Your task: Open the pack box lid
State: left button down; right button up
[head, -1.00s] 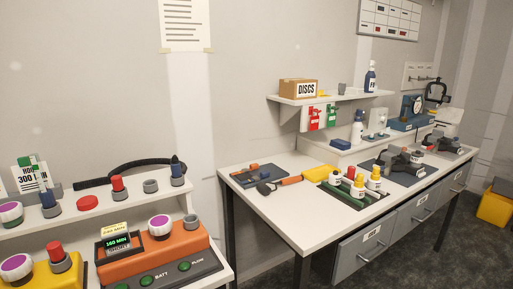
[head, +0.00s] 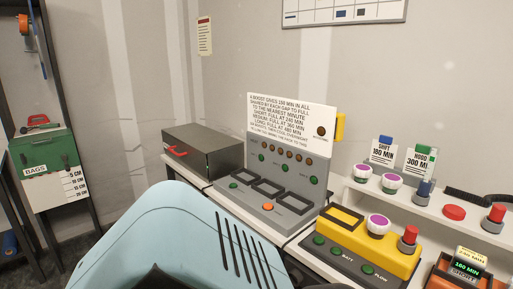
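The likely pack box is a dark grey box (head: 205,150) with a red handle (head: 178,152) on its front. It stands at the left end of the bench, left of the grey charging station. Its lid looks shut. Neither of my grippers is in the head view.
A grey charging station (head: 268,196) with a white sign (head: 291,114) stands right of the box. A yellow unit (head: 360,245) sits further right. A green bags bin (head: 45,150) is at far left. A pale blue slotted shape, possibly mine, covers the lower middle.

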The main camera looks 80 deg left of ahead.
aim_at(190, 143)
jog(key=u, duration=3.1)
jog(key=i+j+z, duration=0.45)
jog(key=i+j, duration=0.2)
jog(key=i, duration=0.3)
jog(key=i+j+z, duration=0.4)
jog(key=i+j, duration=0.45)
jog(key=j, duration=0.1)
